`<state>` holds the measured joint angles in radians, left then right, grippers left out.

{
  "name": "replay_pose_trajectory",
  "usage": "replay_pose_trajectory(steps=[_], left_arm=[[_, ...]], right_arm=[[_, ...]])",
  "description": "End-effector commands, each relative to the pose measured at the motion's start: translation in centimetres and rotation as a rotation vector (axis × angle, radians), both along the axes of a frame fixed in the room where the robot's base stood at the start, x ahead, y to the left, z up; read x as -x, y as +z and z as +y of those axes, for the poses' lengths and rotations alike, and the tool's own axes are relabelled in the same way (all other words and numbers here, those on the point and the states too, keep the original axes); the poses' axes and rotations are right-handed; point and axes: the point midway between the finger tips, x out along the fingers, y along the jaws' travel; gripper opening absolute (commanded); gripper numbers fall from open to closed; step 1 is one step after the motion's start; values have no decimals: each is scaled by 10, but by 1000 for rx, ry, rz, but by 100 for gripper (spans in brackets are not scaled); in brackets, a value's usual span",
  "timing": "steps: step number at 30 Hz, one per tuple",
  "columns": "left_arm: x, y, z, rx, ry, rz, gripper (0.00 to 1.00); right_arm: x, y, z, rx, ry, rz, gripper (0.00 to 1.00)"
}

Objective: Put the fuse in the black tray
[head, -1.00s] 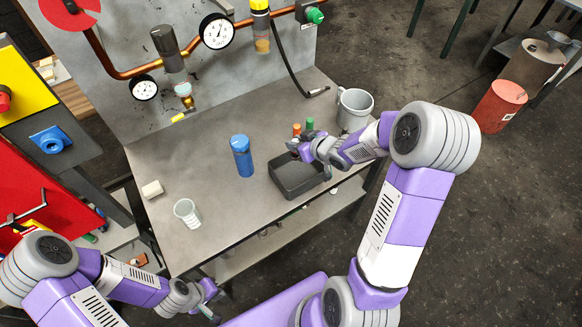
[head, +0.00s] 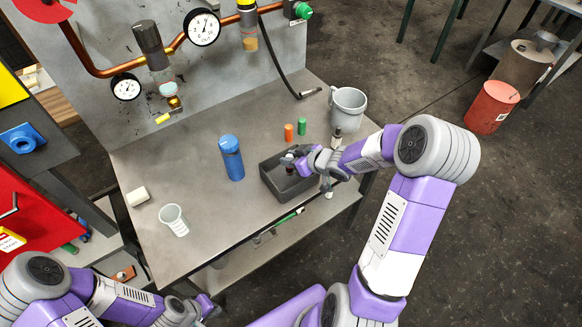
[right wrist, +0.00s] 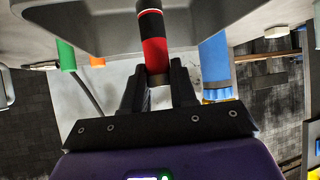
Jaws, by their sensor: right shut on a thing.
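The black tray (head: 275,186) sits near the front right of the grey bench. My right gripper (head: 291,163) is over the tray, shut on the fuse (head: 289,169). In the right wrist view the fuse (right wrist: 155,42) is a red cylinder with black bands and a brownish end, held between the fingertips (right wrist: 160,78). The tray (right wrist: 85,22) shows behind it; I cannot tell whether the fuse touches its floor. My left gripper (head: 210,309) is low at the front, off the bench, and too small to judge its opening.
Orange (head: 289,131) and green (head: 302,126) cylinders stand behind the tray, with a grey mug (head: 349,108) to their right. A blue bottle (head: 232,158) stands left of the tray. A clear cup (head: 174,221) and white block (head: 138,196) are further left. The middle-left bench is clear.

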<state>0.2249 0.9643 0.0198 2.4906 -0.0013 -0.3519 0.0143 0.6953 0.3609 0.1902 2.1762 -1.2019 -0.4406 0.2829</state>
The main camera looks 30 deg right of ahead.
Motion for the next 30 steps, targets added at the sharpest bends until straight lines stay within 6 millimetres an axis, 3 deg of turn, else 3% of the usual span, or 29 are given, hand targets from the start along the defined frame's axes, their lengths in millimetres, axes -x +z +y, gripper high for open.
replay_pose_trajectory(steps=[5, 17, 18, 22, 30], left_arm=[[0, -18, 0, 0, 0, 0, 0], [0, -19, 0, 0, 0, 0, 0], [0, -19, 0, 0, 0, 0, 0], [0, -18, 0, 0, 0, 0, 0], [0, -18, 0, 0, 0, 0, 0]], right_arm=[[0, -30, 1, -1, 1, 3, 0], [0, -33, 0, 0, 1, 1, 0], [0, -33, 0, 0, 0, 1, 32], [0, -32, 0, 0, 0, 1, 52], [0, -32, 0, 0, 0, 1, 52]])
